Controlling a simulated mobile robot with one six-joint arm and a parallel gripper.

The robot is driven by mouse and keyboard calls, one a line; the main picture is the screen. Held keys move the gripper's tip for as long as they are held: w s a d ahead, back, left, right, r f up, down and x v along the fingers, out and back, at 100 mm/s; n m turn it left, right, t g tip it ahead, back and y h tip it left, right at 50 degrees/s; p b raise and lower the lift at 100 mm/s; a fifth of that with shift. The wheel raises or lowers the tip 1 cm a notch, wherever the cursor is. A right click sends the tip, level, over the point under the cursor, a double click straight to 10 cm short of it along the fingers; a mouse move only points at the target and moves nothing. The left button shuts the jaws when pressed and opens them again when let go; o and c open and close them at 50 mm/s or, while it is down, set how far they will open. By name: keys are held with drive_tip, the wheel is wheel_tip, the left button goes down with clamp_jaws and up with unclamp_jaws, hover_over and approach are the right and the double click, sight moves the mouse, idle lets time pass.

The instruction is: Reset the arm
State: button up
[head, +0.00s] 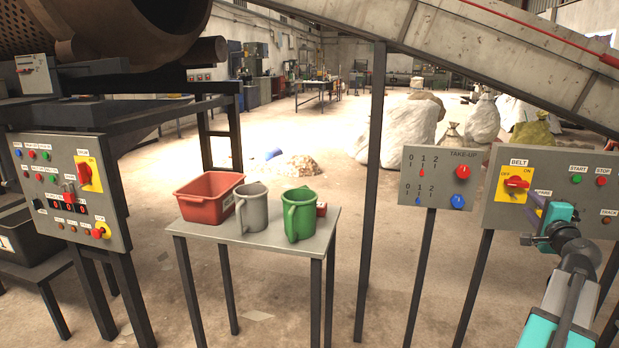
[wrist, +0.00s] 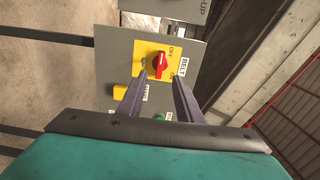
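My gripper (head: 535,203) is at the right in the head view, in front of the grey BELT panel (head: 564,212). Its two dark fingers are apart with nothing between them; they also show in the wrist view (wrist: 158,82). The red BELT switch (head: 517,182) sits on a yellow plate marked OFF and ON, just up and left of the fingers. In the wrist view the red switch (wrist: 161,65) lies just beyond the fingertips, and I cannot tell how large the gap is. My arm reaches in from the lower right.
The TAKE-UP panel (head: 433,177) stands left of the BELT panel. A small table (head: 270,238) holds a red bin (head: 208,197), a grey jug (head: 252,209) and a green jug (head: 299,214). Another control panel (head: 68,190) is at the left. A sloping conveyor (head: 480,38) crosses above.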

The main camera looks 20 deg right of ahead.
drive_tip(key=w+a+f+n+g+y+p, duration=0.2)
drive_tip(key=w+a+f+n+y+p, duration=0.4)
drive_tip(key=w+a+f, duration=1.15)
drive_tip(key=w+a+f+n+g+y+p, duration=0.1)
drive_tip(key=a+f+n+g+y+p, duration=0.35)
drive_tip(key=a+f, duration=1.7)
drive_tip(key=s+a+f+n+g+y+p, duration=0.2)
drive_tip(key=s+a+f+n+g, duration=0.3)
drive_tip(key=a, duration=0.6)
drive_tip(key=s+a+f+n+g+y+p, duration=0.1)
drive_tip(key=s+a+f+n+g, duration=0.1)
drive_tip(key=s+a+f, duration=0.65)
drive_tip(key=s+a+n+g+h+p, duration=0.1)
drive_tip(key=s+a+n+g, duration=0.1)
drive_tip(key=s+a, duration=0.2)
drive_tip(key=s+a+f+n+g+h+p, duration=0.1)
drive_tip(key=s+a+n+g+p, duration=0.1)
drive_tip(key=s, duration=0.8)
drive_tip(key=s+a+f+n+g+h+p, duration=0.1)
drive_tip(key=s+a+n+g+p, duration=0.1)
drive_tip(key=s+a, duration=0.4)
drive_tip(key=shift+s+n, duration=0.55)
drive_tip(key=shift+n, duration=0.2)
